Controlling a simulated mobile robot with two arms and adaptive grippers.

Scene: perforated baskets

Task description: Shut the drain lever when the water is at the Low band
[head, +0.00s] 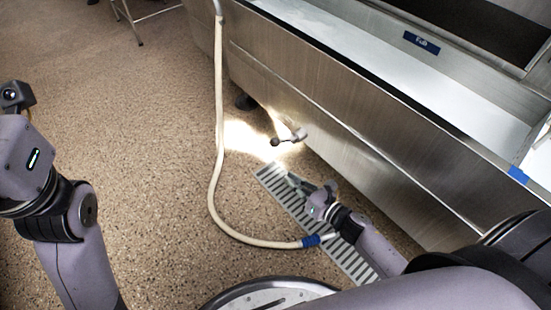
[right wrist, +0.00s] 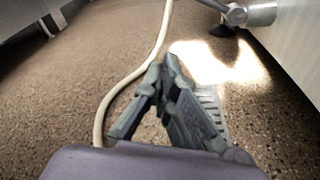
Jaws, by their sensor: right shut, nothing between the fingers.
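The drain lever (head: 275,142), with a dark round knob, sticks out at the end of a short metal drain valve (head: 297,135) low on the steel tank's (head: 330,110) front. In the right wrist view the valve (right wrist: 236,14) is at the top right, partly cut off. My right gripper (head: 292,178) is shut and empty, low over the floor grate, in front of and apart from the lever. Its fingertips (right wrist: 166,62) meet in the right wrist view. A blue "Full" label (head: 421,42) is on the tank's inner wall. I cannot make out a water line or a Low band. My left arm shows, but not its fingers.
A cream hose (head: 214,185) loops down to the floor and ends in a blue cuff (head: 311,241) by my right arm. A slotted drain grate (head: 273,182) lies along the tank. A bright light patch is under the valve.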

